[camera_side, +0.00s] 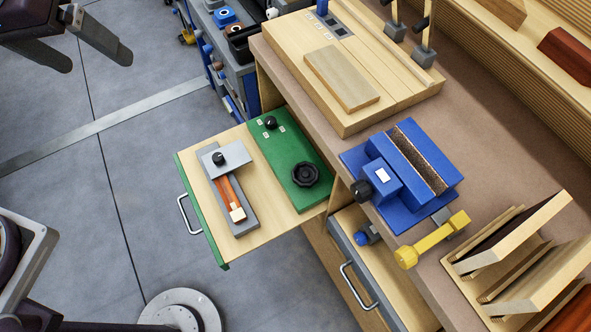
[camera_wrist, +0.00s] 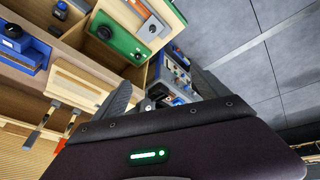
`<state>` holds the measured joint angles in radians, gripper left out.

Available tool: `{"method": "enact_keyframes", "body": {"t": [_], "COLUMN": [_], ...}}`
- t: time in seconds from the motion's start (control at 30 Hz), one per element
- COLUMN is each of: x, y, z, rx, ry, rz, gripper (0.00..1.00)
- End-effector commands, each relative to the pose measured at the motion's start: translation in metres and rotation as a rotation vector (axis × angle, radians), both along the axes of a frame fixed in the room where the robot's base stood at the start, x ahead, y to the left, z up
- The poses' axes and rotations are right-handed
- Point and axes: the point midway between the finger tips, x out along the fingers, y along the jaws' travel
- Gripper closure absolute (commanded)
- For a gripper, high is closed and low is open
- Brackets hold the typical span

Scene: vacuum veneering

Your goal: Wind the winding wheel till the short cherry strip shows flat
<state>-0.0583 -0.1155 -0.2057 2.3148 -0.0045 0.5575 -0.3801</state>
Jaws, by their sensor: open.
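The winding wheel is a black lobed handwheel (camera_side: 305,174) on a green panel (camera_side: 283,150) in the open drawer; it also shows in the wrist view (camera_wrist: 103,32). Beside the panel, a long grey tray (camera_side: 243,226) holds red-brown cherry-coloured wood (camera_side: 226,188) with a pale block (camera_side: 237,214) at its near end. A grey plate with a black knob (camera_side: 219,158) covers the far end, hiding part of the wood. I cannot tell whether the strip lies flat. My gripper (camera_side: 95,62) is open and empty at the upper left, well away from the wheel.
The green-fronted drawer (camera_side: 186,180) juts out over open floor. A smaller black knob (camera_side: 270,122) sits on the green panel. The bench carries a blue vise-like device (camera_side: 395,203), a pale board (camera_side: 341,78) and a yellow handle (camera_side: 432,240). A lower drawer (camera_side: 350,230) is partly open.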

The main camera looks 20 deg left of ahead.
Motion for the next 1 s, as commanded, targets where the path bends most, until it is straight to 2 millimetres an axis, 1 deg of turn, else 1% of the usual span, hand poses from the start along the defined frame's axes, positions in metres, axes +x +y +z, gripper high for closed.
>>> {"method": "enact_keyframes", "body": {"t": [0.03,0.07,0.1,0.17,0.2,0.27,0.3,0.37,0.4,0.47,0.5,0.6,0.7,0.8,0.87,1.0], "x": [0.023,0.036,0.052,0.072,0.083,0.096,0.103,0.109,0.112,0.115,0.115,0.114,0.111,0.108,0.108,0.113], "y": [-0.014,-0.023,-0.036,-0.058,-0.073,-0.096,-0.112,-0.136,-0.151,-0.172,-0.185,-0.208,-0.22,-0.225,-0.228,-0.243], "z": [-0.025,-0.038,-0.059,-0.092,-0.114,-0.149,-0.172,-0.206,-0.228,-0.261,-0.281,-0.324,-0.355,-0.372,-0.378,-0.396], "rx": [-0.049,-0.087,-0.14,-0.229,-0.292,-0.395,-0.466,-0.574,-0.645,-0.751,-0.816,-0.95,-1.032,-1.071,-1.08,-1.079], "ry": [0.045,0.063,0.09,0.137,0.17,0.224,0.265,0.331,0.377,0.447,0.493,0.594,0.66,0.691,0.698,0.7], "rz": [0.037,0.066,0.106,0.177,0.23,0.321,0.392,0.51,0.598,0.747,0.853,1.113,1.318,1.438,1.467,1.474], "gripper": [0.15,0.15,0.15,0.15,0.15,0.15,0.15,0.15,0.15,0.15,0.15,0.15,0.15,0.15,0.15,0.15]}}
